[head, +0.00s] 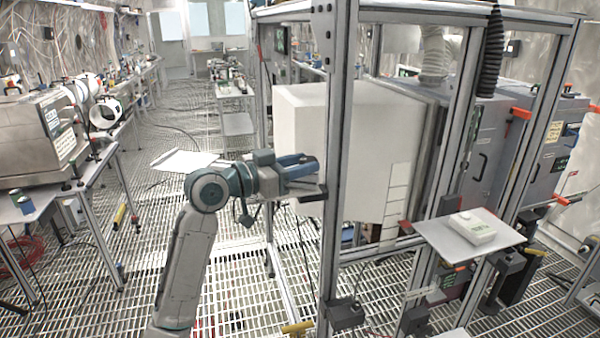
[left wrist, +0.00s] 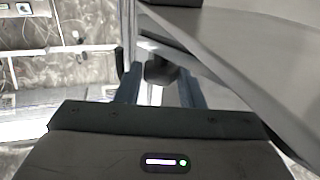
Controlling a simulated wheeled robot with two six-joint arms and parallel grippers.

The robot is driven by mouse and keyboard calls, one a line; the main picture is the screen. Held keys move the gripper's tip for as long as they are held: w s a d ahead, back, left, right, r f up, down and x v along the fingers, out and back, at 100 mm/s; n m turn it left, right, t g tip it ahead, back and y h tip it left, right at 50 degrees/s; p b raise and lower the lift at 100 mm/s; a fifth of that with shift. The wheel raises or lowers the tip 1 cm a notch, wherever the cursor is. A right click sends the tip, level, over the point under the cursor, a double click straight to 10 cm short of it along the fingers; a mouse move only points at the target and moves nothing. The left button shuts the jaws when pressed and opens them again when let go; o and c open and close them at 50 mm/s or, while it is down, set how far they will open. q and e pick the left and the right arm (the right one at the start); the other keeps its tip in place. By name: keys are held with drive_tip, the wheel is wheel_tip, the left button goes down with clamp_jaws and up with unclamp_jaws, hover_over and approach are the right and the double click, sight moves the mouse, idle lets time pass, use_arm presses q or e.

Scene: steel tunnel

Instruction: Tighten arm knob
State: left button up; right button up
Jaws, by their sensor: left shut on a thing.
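My left gripper (head: 312,172) reaches in from the left at the near upright of the metal frame (head: 338,120). In the left wrist view, a dark knob (left wrist: 162,72) sits between the two blue fingers of the left gripper (left wrist: 160,82), which is shut on it. In the head view the knob cannot be made out, because the fingers and the upright hide it. My right gripper is in neither view.
A large white box (head: 300,120) stands inside the frame, just behind the gripper. A small shelf (head: 455,245) with a white device (head: 473,228) juts out at the right. A bench (head: 85,175) with equipment stands on the left. The grated floor (head: 130,250) between is mostly open.

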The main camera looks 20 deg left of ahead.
use_arm(q)
drive_tip(key=shift+m+g+h, duration=0.3)
drive_tip(key=o, duration=1)
drive_tip(key=shift+s+a+f+b, duration=0.15)
drive_tip(key=shift+s+a+b, duration=0.2)
drive_tip(key=shift+a+b, duration=0.15)
drive_tip(key=b+v, duration=0.3)
drive_tip(key=v, duration=0.4)
drive_tip(key=shift+s+a+b, duration=0.1)
drive_tip(key=shift+s+b, duration=0.05)
drive_tip(key=shift+b, duration=0.2)
drive_tip(key=shift+b+v, duration=0.4)
drive_tip(key=shift+v, duration=0.75)
